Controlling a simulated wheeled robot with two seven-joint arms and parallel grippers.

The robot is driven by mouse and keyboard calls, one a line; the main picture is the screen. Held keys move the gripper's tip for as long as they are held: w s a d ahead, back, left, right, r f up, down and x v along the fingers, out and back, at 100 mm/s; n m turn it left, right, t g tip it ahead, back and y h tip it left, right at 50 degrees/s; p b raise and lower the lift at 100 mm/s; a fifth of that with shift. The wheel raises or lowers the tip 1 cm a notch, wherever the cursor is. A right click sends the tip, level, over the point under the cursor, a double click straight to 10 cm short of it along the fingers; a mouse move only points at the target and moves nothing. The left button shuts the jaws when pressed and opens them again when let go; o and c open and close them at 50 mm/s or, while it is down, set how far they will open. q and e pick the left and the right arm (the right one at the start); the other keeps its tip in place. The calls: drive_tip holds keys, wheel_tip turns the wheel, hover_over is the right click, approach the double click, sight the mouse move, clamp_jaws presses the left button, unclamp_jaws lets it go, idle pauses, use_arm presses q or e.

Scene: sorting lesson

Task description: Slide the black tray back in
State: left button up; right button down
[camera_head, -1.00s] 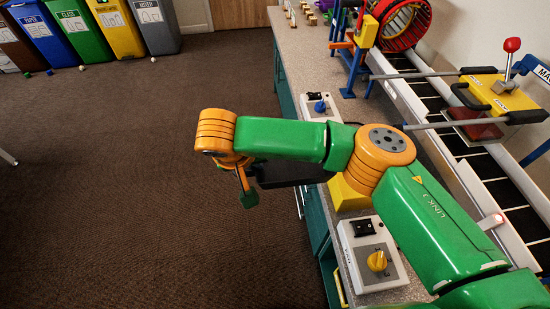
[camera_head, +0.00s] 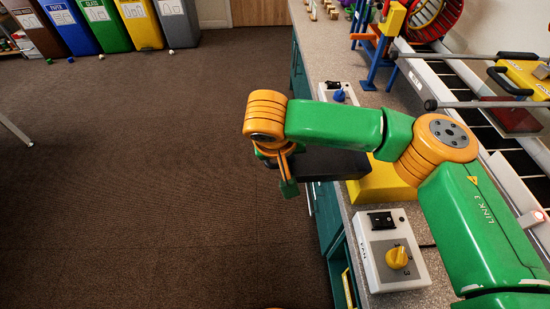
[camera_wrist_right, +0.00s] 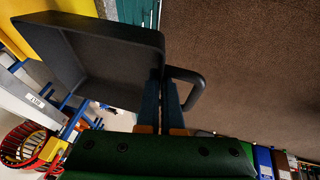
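The black tray (camera_head: 335,163) sticks out from the yellow housing (camera_head: 380,185) at the bench's left edge, over the floor. In the head view my right arm's wrist and forearm hide part of it. My right gripper (camera_head: 288,180) is at the tray's outer end. In the right wrist view the tray (camera_wrist_right: 105,65) looks empty, with a dark looped handle (camera_wrist_right: 196,88) on its outer wall. The fingers (camera_wrist_right: 161,100) are close together around that wall, one on the tray side and one on the handle side. My left gripper is not in view.
A white control box (camera_head: 388,262) with a yellow knob stands in front of the yellow housing, and another with a blue knob (camera_head: 338,94) behind it. A conveyor (camera_head: 490,130) runs along the right.

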sight(365, 157)
drive_tip(key=d+b, duration=0.1)
drive_tip(key=d, duration=0.3)
drive_tip(key=d+b, duration=0.2)
drive_tip(key=d, duration=0.2)
drive_tip(key=shift+w+d+f, duration=0.15)
drive_tip(key=shift+d+f, duration=0.05)
drive_tip(key=shift+d+r, duration=0.15)
drive_tip(key=shift+d, duration=1.1)
drive_tip(key=shift+w+d+p, duration=0.1)
drive_tip(key=shift+d+p, duration=0.65)
drive_tip(key=shift+d, duration=2.2)
drive_tip(key=shift+f, duration=0.5)
drive_tip(key=c, duration=1)
unclamp_jaws()
